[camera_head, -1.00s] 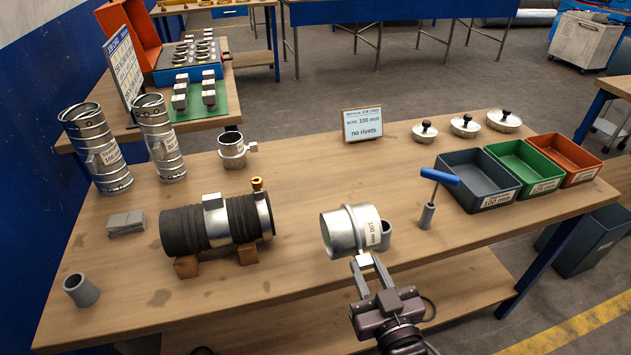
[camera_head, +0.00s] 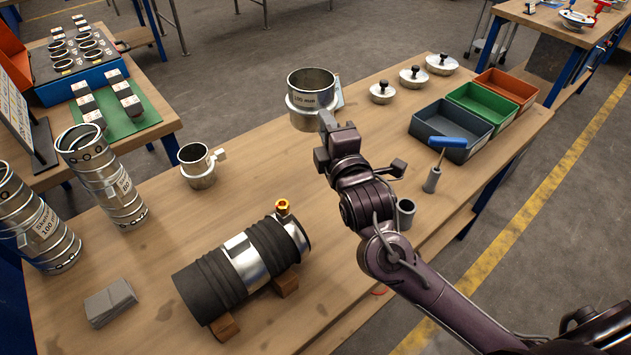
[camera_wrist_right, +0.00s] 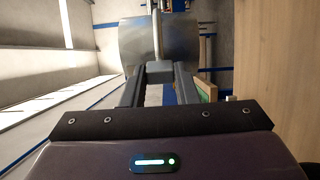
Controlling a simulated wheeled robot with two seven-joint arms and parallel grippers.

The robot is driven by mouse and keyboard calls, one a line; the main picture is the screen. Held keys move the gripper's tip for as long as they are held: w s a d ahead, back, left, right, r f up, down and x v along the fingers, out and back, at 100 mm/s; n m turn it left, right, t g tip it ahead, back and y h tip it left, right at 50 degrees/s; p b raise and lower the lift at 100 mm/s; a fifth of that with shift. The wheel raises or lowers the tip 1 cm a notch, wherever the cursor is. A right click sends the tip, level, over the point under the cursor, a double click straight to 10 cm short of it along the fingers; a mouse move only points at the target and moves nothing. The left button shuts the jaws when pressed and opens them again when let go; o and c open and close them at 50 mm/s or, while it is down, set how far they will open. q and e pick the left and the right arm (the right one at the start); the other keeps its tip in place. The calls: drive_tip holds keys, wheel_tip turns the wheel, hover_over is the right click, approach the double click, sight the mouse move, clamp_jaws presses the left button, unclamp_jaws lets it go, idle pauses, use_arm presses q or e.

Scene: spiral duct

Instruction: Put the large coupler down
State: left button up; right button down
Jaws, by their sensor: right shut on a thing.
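The large coupler (camera_head: 313,92) is a shiny metal ring with a raised band and a 100 mm label. In the head view it is upright with its opening upward, over the back part of the table (camera_head: 340,220). My right gripper (camera_head: 327,122) is shut on the tab at its near side. In the right wrist view the coupler (camera_wrist_right: 160,42) sits straight ahead of the fingers (camera_wrist_right: 159,75), with a gap between it and the wooden surface at right. My left gripper is not in view.
A smaller coupler (camera_head: 198,165) stands to the left. A black sleeve with a metal band (camera_head: 243,262) rests on wooden blocks. Knobbed lids (camera_head: 413,77) and grey (camera_head: 450,133), green and orange bins are to the right. Some bare table surrounds the coupler.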

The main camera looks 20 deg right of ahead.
drive_tip(key=f, duration=1)
drive_tip(key=f+p, duration=0.1)
drive_tip(key=f, duration=0.4)
drive_tip(key=shift+s+d+f, duration=0.25)
drive_tip(key=shift+d, duration=0.1)
wheel_tip(320, 180, down, 3)
drive_tip(key=shift+f, duration=0.2)
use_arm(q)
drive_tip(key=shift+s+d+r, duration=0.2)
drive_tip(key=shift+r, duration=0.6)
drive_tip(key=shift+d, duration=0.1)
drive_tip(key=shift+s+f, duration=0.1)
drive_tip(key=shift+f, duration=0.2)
use_arm(e)
drive_tip(key=shift+f, duration=0.55)
drive_tip(key=c, duration=1.1)
unclamp_jaws()
drive_tip(key=shift+s+f, duration=0.15)
drive_tip(key=shift+f, duration=0.1)
drive_tip(key=shift+a, duration=0.1)
